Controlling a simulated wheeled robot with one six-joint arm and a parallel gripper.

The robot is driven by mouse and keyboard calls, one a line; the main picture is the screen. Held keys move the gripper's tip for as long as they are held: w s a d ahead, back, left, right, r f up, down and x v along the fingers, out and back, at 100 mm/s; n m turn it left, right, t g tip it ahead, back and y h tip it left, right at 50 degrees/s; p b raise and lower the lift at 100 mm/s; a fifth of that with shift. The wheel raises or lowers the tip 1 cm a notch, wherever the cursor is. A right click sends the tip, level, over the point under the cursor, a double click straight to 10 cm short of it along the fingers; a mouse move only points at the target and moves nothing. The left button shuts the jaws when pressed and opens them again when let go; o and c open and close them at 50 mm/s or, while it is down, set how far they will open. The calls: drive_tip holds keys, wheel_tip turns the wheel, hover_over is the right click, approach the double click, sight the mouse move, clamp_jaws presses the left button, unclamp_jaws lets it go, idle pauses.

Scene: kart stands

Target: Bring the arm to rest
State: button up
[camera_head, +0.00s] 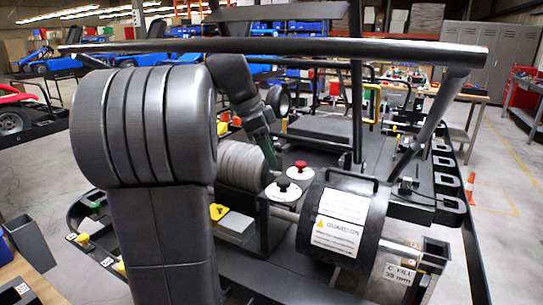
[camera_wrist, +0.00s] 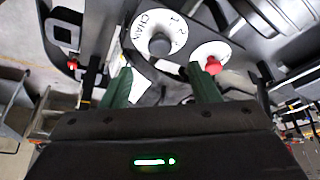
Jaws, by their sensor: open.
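My gripper (camera_wrist: 160,70) shows in the wrist view with its two green fingers spread apart and nothing between them. In the head view my gripper (camera_head: 269,153) points down at the end of my dark arm, behind the thick column. It is close to two white round plates on the kart. One plate carries a black knob (camera_head: 284,185), which also shows in the wrist view (camera_wrist: 159,45). The other carries a red knob (camera_head: 300,165), seen near the right finger in the wrist view (camera_wrist: 213,66). I cannot tell whether the fingers touch either plate.
A dark cylinder with a white label (camera_head: 340,222) stands at the right on the kart. A ribbed grey cylinder (camera_head: 243,166) lies beside the gripper. A long dark bar (camera_head: 280,46) crosses above. An orange cone (camera_head: 470,187) stands on the open floor at right.

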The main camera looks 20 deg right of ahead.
sight(283, 181)
drive_tip(key=x, duration=0.7)
drive_tip(key=shift+s+d+f+b, duration=0.1)
drive_tip(key=shift+f+b, duration=0.1)
drive_tip(key=shift+b, duration=0.1)
drive_tip(key=shift+n, duration=0.3)
